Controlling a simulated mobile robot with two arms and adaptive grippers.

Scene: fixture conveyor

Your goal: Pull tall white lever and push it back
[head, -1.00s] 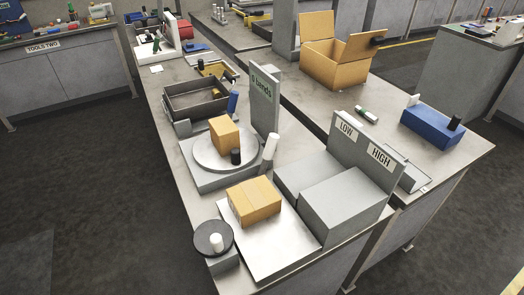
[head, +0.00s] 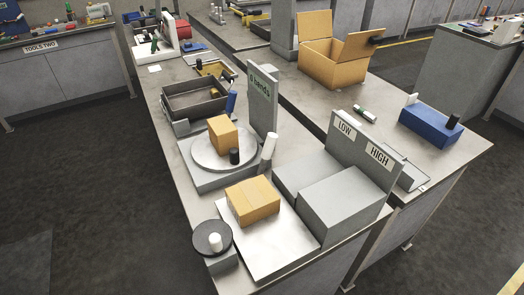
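A tall white lever (head: 268,146) stands beside the round grey turntable (head: 201,158), at its right side, and leans slightly. An upright grey panel (head: 262,97) with a lettered sign rises just behind the lever. A cardboard box (head: 223,134) and a short black knob (head: 235,156) are on the turntable. Neither of my grippers shows in the head view.
In front, a box (head: 253,201) sits on a pale plate, beside a black dial (head: 212,238) with a white knob. Grey blocks (head: 343,203) stand under LOW and HIGH labels. An open carton (head: 335,65) is behind. Dark floor lies clear at left.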

